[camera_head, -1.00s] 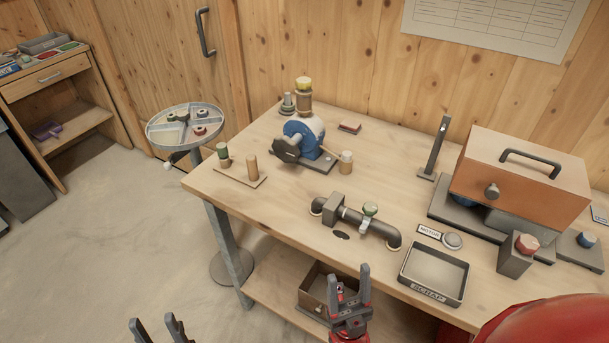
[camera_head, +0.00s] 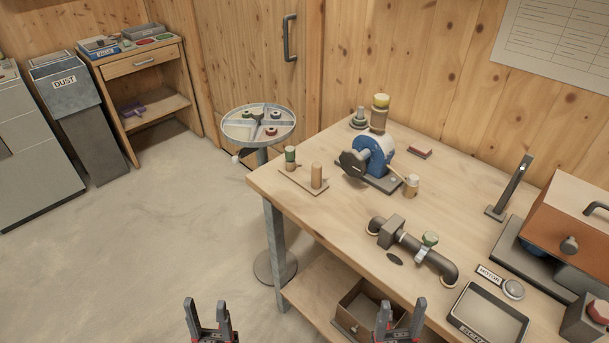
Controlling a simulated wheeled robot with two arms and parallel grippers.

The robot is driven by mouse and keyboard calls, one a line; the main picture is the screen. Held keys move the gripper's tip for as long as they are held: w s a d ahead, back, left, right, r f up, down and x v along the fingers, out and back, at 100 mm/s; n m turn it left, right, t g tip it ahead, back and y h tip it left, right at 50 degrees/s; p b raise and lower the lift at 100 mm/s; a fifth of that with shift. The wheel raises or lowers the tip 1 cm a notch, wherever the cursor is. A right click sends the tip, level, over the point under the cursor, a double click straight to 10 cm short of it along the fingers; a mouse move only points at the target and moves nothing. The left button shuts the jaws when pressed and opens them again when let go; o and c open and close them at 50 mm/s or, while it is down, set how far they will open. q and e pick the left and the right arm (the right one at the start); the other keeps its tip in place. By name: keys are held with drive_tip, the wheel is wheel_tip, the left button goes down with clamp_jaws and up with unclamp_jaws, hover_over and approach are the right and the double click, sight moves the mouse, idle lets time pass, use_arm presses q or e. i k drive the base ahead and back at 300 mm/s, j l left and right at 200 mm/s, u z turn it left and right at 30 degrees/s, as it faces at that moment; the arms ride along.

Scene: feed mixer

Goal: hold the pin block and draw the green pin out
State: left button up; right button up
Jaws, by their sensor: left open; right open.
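A small wooden board (camera_head: 303,179) lies at the left corner of the workbench. On it stand a green-topped peg (camera_head: 290,157) and a plain wooden peg (camera_head: 316,175), both upright; I cannot tell for sure that this is the pin block with its green pin. My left gripper (camera_head: 207,310) is open and empty, low over the floor in front of the bench. My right gripper (camera_head: 400,309) is open and empty, in front of the bench's near edge. Both are apart from the board and pegs.
A blue machine (camera_head: 374,153) stands behind the board, with a small capped jar (camera_head: 411,185) beside it. A round divided tray (camera_head: 258,137) stands left of the bench. An open tray (camera_head: 489,313) lies at the front right. The floor at left is clear.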

sight(291, 151)
drive_tip(key=i+j, duration=0.1)
drive_tip(key=j, duration=0.15)
drive_tip(key=i+j, duration=0.15)
drive_tip(key=j, duration=0.15)
drive_tip(key=i+j+z, duration=0.15)
drive_tip(key=j, duration=0.25)
drive_tip(key=i+j+z, duration=0.15)
drive_tip(key=j, duration=0.25)
drive_tip(key=i+j+z, duration=0.15)
drive_tip(key=j, duration=0.3)
drive_tip(key=i+j+z, duration=0.15)
drive_tip(key=j, duration=0.25)
drive_tip(key=j+z, duration=0.15)
drive_tip(key=j, duration=0.3)
